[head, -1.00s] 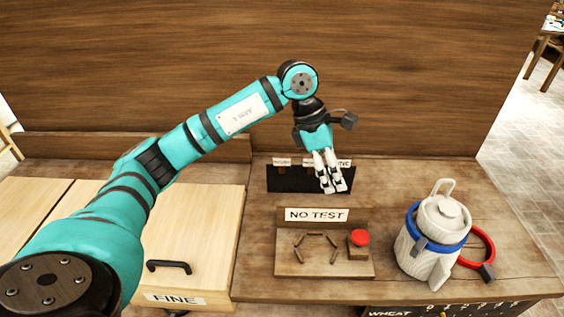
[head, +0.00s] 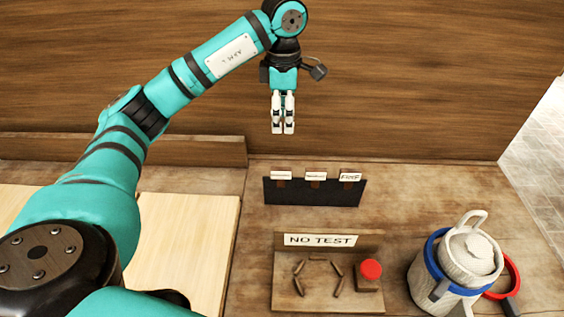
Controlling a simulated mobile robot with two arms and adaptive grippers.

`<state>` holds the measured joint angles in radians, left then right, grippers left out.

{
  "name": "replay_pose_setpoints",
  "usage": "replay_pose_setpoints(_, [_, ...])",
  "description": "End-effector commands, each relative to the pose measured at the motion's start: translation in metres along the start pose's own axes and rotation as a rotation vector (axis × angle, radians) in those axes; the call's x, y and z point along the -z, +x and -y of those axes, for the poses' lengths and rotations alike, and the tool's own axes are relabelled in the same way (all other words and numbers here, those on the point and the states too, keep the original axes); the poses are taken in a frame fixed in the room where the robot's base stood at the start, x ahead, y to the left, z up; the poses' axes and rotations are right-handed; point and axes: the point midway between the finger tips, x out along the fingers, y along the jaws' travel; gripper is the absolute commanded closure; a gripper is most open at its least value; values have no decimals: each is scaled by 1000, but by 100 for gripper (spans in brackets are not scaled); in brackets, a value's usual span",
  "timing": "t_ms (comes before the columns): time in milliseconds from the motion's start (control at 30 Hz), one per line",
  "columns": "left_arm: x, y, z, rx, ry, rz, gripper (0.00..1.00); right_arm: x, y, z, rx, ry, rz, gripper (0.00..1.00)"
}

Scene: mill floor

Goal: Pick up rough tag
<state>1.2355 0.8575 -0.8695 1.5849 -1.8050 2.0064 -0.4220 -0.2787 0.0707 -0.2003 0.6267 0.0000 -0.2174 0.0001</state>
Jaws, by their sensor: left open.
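Three tags with white labels stand in a row on a black rack (head: 312,195) at the back of the bench: a left tag (head: 281,175), a middle tag (head: 316,176) and a right tag (head: 350,177). The lettering is too small to tell surely which is the rough tag. My left gripper (head: 283,131) is open and empty, fingers pointing down. It shows above the left tag in the picture, against the wooden wall, apart from all the tags. My right gripper is not in view.
A white ribbed canister (head: 470,258) with a blue ring and a red loop stands at right. Pale panels (head: 185,240) lie at left.

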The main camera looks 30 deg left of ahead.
Motion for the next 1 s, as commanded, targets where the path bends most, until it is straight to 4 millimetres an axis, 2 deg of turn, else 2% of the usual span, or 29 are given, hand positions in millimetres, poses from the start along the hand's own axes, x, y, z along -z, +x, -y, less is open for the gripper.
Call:
replay_pose_setpoints(167, [1,29,2,6,1,-4,56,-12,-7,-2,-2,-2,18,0])
replay_pose_setpoints(300, [1,59,2,7,1,-4,56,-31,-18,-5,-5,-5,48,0])
replay_pose_setpoints(400, [1,80,2,7,1,-3,56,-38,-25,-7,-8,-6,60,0])
replay_pose_setpoints(600, [1,112,1,3,1,-1,56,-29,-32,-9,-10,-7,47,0])
replay_pose_setpoints(767, [1,121,1,2,1,0,56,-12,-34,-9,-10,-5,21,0])
replay_pose_setpoints(867, [3,130,3,5,0,-3,56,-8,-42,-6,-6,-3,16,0])
replay_pose_setpoints(1000, [5,152,5,6,1,-2,56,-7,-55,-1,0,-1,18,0])
